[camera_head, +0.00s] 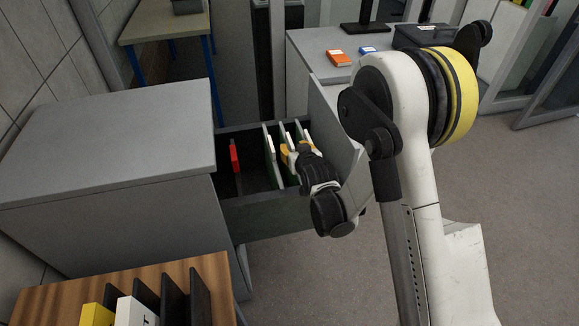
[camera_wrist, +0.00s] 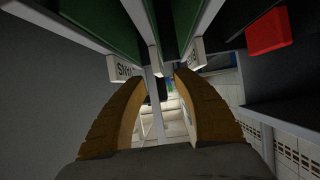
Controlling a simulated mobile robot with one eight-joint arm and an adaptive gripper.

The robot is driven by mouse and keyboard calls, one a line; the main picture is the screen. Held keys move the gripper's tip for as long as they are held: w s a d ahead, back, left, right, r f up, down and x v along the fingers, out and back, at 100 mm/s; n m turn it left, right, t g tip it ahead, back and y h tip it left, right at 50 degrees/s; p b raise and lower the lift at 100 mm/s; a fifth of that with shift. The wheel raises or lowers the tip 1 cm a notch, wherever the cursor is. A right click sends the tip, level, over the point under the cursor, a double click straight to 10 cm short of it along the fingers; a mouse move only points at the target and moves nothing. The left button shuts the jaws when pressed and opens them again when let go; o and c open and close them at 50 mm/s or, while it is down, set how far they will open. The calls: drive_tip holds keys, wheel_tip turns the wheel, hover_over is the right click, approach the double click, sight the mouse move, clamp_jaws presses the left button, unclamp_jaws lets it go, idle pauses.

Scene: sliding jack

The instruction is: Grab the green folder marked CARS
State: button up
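Several green folders with white edges and tabs stand in the open drawer; one green folder (camera_head: 271,158) shows left of my gripper in the head view. In the wrist view a green folder (camera_wrist: 120,25) is at top left and another green folder (camera_wrist: 186,18) is right of it. Their white tabs carry dark letters, partly cut off and turned; I cannot read CARS on any. My gripper (camera_head: 290,152) is in the drawer at the folders' tops. In the wrist view its yellow-brown fingers (camera_wrist: 160,85) are apart, with a folder edge seemingly near the gap. I cannot tell whether they touch it.
The grey drawer (camera_head: 262,210) sticks out from a grey cabinet (camera_head: 110,135). A red item (camera_head: 235,156) is in its left part. A wooden table (camera_head: 55,300) with black dividers is at the front left. An orange box (camera_head: 339,58) lies on a back cabinet.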

sight(292, 144)
drive_tip(key=b+x, duration=0.2)
drive_tip(key=x, duration=0.4)
drive_tip(key=shift+w+d+f+b, duration=0.1)
drive_tip(key=shift+w+f+b, duration=0.1)
drive_tip(key=shift+b, duration=0.2)
drive_tip(key=shift+r, duration=0.1)
clamp_jaws()
